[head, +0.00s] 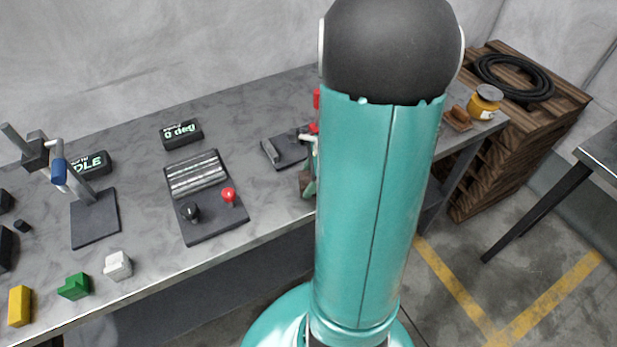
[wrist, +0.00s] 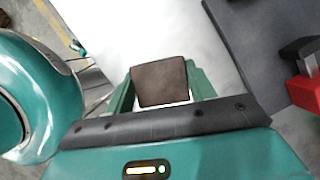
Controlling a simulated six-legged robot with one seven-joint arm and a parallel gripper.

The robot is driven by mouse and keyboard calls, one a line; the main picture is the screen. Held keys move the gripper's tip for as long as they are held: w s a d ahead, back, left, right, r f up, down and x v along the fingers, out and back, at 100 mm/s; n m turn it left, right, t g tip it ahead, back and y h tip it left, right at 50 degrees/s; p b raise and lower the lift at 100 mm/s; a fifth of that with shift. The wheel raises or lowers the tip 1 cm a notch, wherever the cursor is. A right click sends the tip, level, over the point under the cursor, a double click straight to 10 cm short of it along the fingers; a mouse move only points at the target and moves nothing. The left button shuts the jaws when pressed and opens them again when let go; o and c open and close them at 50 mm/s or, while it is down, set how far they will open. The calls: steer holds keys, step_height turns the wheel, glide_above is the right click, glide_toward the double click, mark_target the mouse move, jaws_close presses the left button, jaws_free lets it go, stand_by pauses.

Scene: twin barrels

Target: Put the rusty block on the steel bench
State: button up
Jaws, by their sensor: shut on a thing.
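The rusty block (wrist: 160,84) is a dark brown block between the green fingers of my gripper (wrist: 161,88) in the wrist view. My gripper is shut on it. In the head view a brown corner of the block (head: 305,184) shows just left of my arm, over the front part of a long grey metal-topped bench (head: 255,100). My arm hides most of the gripper there. A second metal-topped table (head: 604,150) is cut off at the right edge. I cannot tell which of the two is the steel bench, nor whether the block touches the surface below.
The long bench holds a ribbed panel with red and black knobs (head: 210,205), a stand with a blue handle (head: 95,215), a dark plate (head: 285,150), small signs and coloured blocks. A wooden pallet stack (head: 520,120) with a black hose stands beyond its right end. Floor between is clear.

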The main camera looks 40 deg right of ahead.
steer(key=o, duration=1.4)
steer(key=shift+f, duration=0.1)
steer(key=shift+o, duration=0.2)
steer(key=v, duration=1.2)
steer(key=a+r+n+t+h, duration=0.1)
steer(key=a+r+n, duration=0.2)
steer(key=a+n, duration=0.5)
steer(key=a+r+n+t+h, duration=0.1)
steer(key=a+r+n, duration=0.3)
steer(key=a+n, duration=0.5)
steer(key=s+a+r+n+h, duration=0.1)
steer(key=a+r+n, duration=0.3)
steer(key=a+n, duration=0.4)
steer(key=shift+a+n+t+h, duration=0.3)
steer(key=shift+a+n+t, duration=0.1)
steer(key=shift+a, duration=0.35)
steer(key=shift+s, duration=0.1)
